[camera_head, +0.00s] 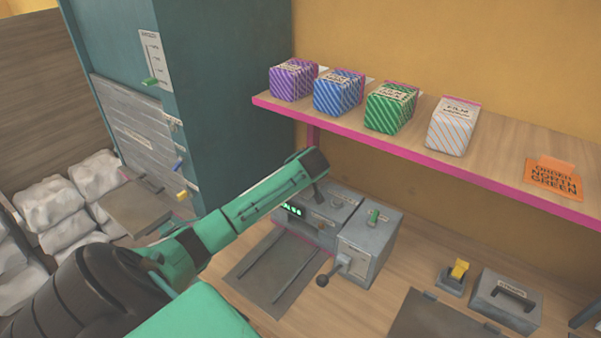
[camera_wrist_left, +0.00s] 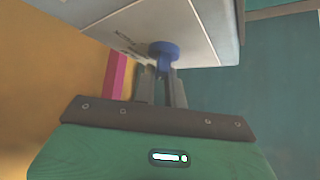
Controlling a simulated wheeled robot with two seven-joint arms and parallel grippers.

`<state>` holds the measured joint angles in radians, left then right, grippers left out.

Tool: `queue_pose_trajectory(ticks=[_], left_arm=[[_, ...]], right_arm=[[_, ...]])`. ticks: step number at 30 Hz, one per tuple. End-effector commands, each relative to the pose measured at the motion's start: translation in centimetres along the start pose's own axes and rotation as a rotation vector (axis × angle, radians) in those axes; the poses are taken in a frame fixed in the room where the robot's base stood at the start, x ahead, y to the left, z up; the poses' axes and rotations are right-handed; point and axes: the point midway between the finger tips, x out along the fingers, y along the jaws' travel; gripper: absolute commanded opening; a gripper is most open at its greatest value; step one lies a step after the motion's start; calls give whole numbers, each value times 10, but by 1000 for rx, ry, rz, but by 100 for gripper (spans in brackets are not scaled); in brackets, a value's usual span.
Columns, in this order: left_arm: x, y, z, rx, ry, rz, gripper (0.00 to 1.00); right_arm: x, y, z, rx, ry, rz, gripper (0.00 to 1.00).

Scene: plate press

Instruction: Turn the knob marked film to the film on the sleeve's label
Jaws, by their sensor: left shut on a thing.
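Dark lettering beside the knob is too small and tilted to read. In the head view the gripper hides this knob. A sleeve with a label cannot be made out; an orange card (camera_head: 555,182) on the shelf reads "ORDER NORTH GREEN". My right gripper is out of view.
Purple (camera_head: 291,82), blue (camera_head: 338,94), green (camera_head: 390,109) and white-orange (camera_head: 453,127) striped boxes stand on the pink-edged shelf (camera_head: 500,185). A teal cabinet (camera_head: 222,90) rises behind my left arm.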

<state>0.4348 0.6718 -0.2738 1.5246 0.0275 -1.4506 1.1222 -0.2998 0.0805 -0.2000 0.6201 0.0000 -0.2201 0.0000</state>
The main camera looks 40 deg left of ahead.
Motion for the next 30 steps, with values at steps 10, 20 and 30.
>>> queue_pose_trajectory(ticks=[10, 20, 30], left_arm=[[1, 0, 1, -20, -2, -22, 0], [1, 0, 1, -19, -2, -21, 34], [-1, 0, 1, -19, -1, -19, 34]], right_arm=[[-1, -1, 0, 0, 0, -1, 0], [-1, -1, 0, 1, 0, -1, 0], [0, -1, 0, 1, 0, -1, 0]])
